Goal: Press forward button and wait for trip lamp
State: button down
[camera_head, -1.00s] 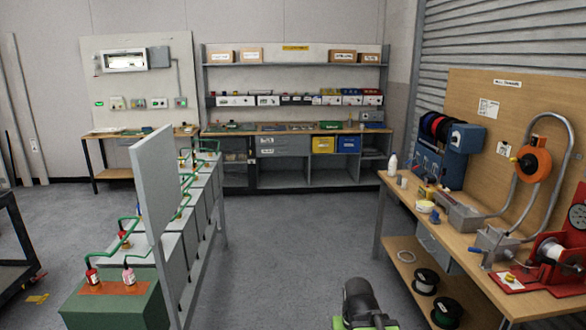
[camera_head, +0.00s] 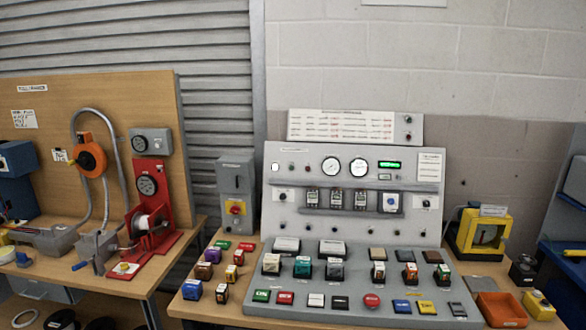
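A grey sloped control panel (camera_head: 352,185) stands on a wooden bench near the middle of the head view. It carries two round gauges (camera_head: 345,167), a lit green display (camera_head: 389,164), and small lamps or knobs (camera_head: 291,167) at its upper left. Labels are too small to read, so I cannot tell which is the forward button or the trip lamp. My gripper is out of view.
A grey switch box with a yellow-and-red switch (camera_head: 236,208) stands left of the panel. A red winding machine (camera_head: 150,205) is on the left bench. A yellow meter (camera_head: 482,234) and orange tray (camera_head: 502,309) are at the right. Many small blocks crowd the panel bench.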

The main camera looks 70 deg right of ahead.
aim_at(314, 299)
jog(key=u, duration=0.45)
jog(key=k, duration=0.1)
jog(key=z, duration=2.7)
jog(key=k, duration=0.95)
jog(key=u, duration=0.1)
jog(key=i, duration=0.9)
jog(key=z, duration=0.95)
